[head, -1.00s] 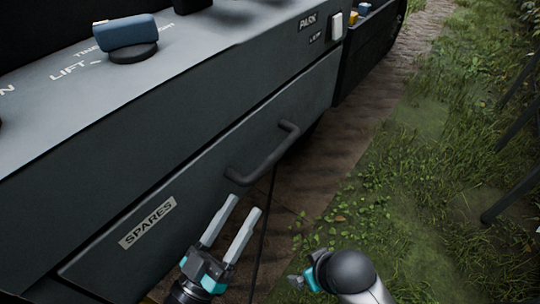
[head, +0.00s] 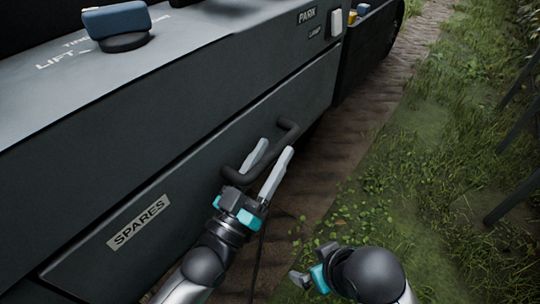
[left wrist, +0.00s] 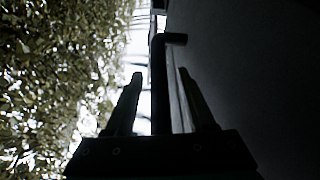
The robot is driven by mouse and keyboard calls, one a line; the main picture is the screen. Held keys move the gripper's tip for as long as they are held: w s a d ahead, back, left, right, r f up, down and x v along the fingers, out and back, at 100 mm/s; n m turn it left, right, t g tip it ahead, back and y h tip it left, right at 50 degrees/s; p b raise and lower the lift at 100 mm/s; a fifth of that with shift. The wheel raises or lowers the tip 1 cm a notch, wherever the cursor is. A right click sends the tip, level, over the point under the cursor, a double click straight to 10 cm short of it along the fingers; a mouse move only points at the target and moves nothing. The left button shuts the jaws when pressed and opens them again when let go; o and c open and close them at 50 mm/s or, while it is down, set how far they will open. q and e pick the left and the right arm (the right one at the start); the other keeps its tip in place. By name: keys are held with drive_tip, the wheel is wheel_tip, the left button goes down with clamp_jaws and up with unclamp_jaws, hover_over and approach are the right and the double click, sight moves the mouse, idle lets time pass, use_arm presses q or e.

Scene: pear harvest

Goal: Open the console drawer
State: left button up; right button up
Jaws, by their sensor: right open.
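The console drawer (head: 100,262) is a dark grey front panel with a SPARES label (head: 138,222), and it looks closed. Its black bar handle (head: 287,131) sticks out on the right part of the panel. My left gripper (head: 276,147) is open at the handle, with one finger on each side of the bar. In the left wrist view the handle (left wrist: 159,90) runs between the two spread fingers (left wrist: 160,71), with gaps visible on both sides. My right gripper (head: 312,272) is open and empty at the lower edge, away from the drawer.
The console top (head: 50,100) holds a blue lever knob (head: 116,20) above the drawer. A white switch (head: 335,21) sits by the PARK label. A dark bin (head: 368,40) stands beyond the console. A dirt strip (head: 345,130) and grass (head: 440,150) lie to the right.

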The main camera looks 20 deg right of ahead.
use_arm(q)
clamp_jaws()
drive_tip(key=shift+f, duration=0.1)
idle(1.2)
